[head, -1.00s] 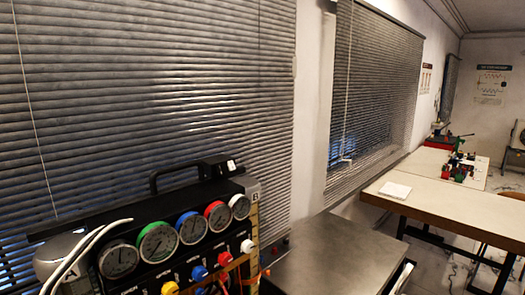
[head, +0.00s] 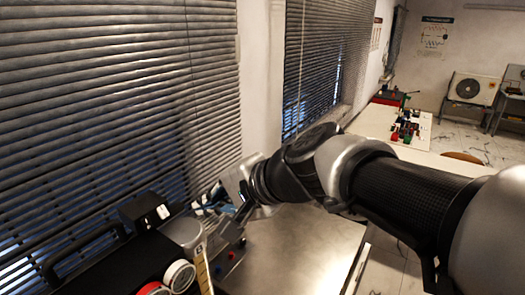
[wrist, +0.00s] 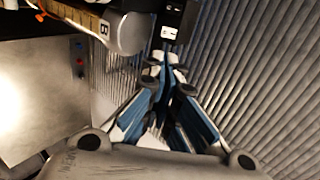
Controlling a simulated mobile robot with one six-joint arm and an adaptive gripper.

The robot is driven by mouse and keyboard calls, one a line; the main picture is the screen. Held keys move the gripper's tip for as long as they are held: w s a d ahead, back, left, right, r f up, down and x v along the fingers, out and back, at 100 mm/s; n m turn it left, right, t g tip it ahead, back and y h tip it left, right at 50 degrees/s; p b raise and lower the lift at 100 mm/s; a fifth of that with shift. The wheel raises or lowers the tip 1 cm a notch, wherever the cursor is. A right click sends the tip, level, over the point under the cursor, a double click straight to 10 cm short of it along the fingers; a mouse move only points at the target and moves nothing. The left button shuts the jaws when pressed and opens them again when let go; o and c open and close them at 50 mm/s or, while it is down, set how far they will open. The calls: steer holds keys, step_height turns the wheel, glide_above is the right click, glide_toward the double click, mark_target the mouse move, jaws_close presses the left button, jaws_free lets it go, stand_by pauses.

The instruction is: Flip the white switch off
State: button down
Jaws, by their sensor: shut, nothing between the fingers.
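The white switch (head: 163,212) is a small white patch on the end of a black box (head: 140,208) on top of the gauge rig. In the wrist view the white switch (wrist: 170,33) shows on the black box (wrist: 177,14), just beyond my fingertips. My gripper (wrist: 165,62) is shut and empty, with its blue-sided fingers drawn together and pointing at the box. In the head view my gripper (head: 200,204) is to the right of the switch. I cannot tell whether the fingertips touch it, nor which way it is set.
A silver cylinder (wrist: 124,32) marked B is close beside my fingers. Gauges with red and white rims (head: 179,276) are at the bottom of the head view. Window blinds (head: 110,90) stand behind the rig. A bare metal tabletop (head: 300,250) lies to the right.

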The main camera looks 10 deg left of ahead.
mark_target(163, 212)
steer(key=x, duration=1.4)
steer(key=shift+w, duration=0.1)
steer(key=shift+b, duration=0.3)
